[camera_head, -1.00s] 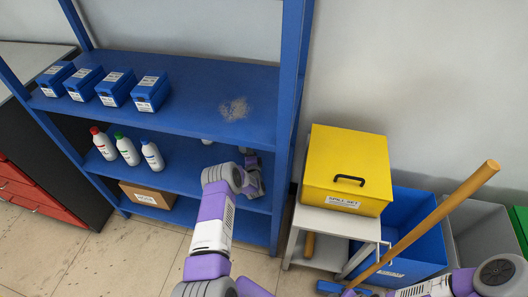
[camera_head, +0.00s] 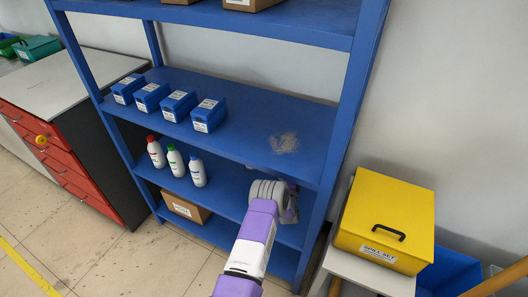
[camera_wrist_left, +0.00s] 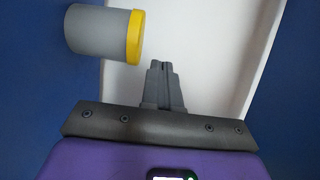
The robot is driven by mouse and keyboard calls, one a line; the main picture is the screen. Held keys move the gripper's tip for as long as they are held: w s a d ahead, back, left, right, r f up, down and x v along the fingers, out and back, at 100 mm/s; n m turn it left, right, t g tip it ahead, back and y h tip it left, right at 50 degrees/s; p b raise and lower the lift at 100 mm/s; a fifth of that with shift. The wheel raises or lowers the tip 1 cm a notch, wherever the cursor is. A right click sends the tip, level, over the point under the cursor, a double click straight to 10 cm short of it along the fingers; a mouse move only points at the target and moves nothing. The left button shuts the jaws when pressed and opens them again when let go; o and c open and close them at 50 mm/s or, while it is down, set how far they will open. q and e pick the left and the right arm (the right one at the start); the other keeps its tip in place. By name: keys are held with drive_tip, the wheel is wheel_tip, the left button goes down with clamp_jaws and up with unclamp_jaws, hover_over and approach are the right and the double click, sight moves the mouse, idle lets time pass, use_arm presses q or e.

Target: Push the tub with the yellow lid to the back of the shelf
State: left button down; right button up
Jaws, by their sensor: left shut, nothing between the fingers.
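The tub (camera_wrist_left: 96,30), grey with a yellow lid (camera_wrist_left: 135,36), shows at the top left of the left wrist view. It lies sideways in that picture, its base against a blue surface at the left. My left gripper (camera_wrist_left: 163,66) is shut and empty, its fingertips a little below and to the right of the lid in that view, with a visible gap between them. In the head view my left arm reaches into the middle level of the blue shelf (camera_head: 235,192). The upper board and the arm hide the fingertips and the tub there. My right gripper is not in view.
Several blue bins (camera_head: 179,104) stand on the board above. Three bottles (camera_head: 175,162) stand left of my arm on the middle level. A cardboard box (camera_head: 184,207) sits below. A yellow box (camera_head: 386,222) and a blue shelf post (camera_head: 345,120) are on the right.

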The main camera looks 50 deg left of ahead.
use_arm(q)
drive_tip(key=a+b, duration=0.6)
drive_tip(key=a, duration=1.5)
drive_tip(key=shift+r, duration=0.15)
